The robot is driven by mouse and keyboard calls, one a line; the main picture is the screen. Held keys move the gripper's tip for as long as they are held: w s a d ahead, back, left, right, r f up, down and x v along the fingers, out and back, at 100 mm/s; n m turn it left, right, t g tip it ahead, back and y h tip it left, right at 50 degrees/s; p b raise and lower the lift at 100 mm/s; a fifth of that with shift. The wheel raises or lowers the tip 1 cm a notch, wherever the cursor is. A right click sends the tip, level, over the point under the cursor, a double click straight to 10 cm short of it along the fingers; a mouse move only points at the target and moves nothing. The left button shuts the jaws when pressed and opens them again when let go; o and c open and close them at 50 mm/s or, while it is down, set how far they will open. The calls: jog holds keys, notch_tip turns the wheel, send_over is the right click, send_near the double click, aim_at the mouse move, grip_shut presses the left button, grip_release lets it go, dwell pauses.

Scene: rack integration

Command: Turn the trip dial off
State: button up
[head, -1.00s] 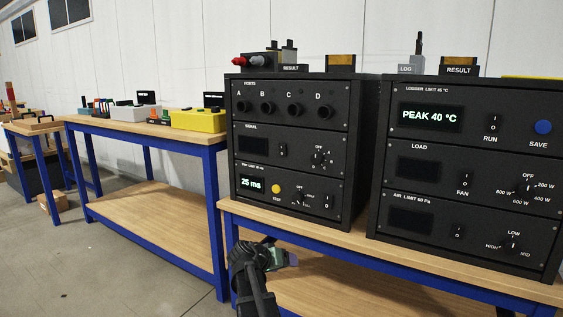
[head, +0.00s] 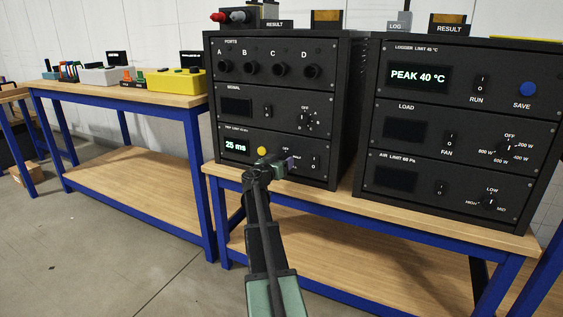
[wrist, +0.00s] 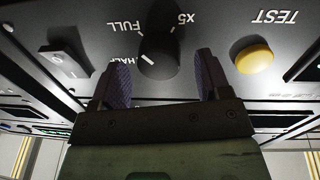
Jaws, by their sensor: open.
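The trip dial (wrist: 158,58) is a round black knob on the lowest panel of the left rack, labelled "TRIP LIMIT" in the head view. In the wrist view, the labels FULL, HALF and x5 show around it, upside down. A white mark shows on the dial's HALF side; its exact setting is hard to tell. My gripper (wrist: 162,72) is open, with one finger on each side of the dial; contact cannot be told. In the head view my gripper (head: 277,163) is at this panel and hides most of the dial.
A yellow TEST button (wrist: 254,57) and a rocker switch (wrist: 70,56) flank the dial closely. The panel's display (head: 236,146) reads 25 ms. Another dial (head: 307,120) is above. A second rack (head: 455,130) stands to the right on the same bench (head: 345,203).

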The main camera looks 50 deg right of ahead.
jog(key=shift+d, duration=0.45)
jog(key=c, duration=0.9)
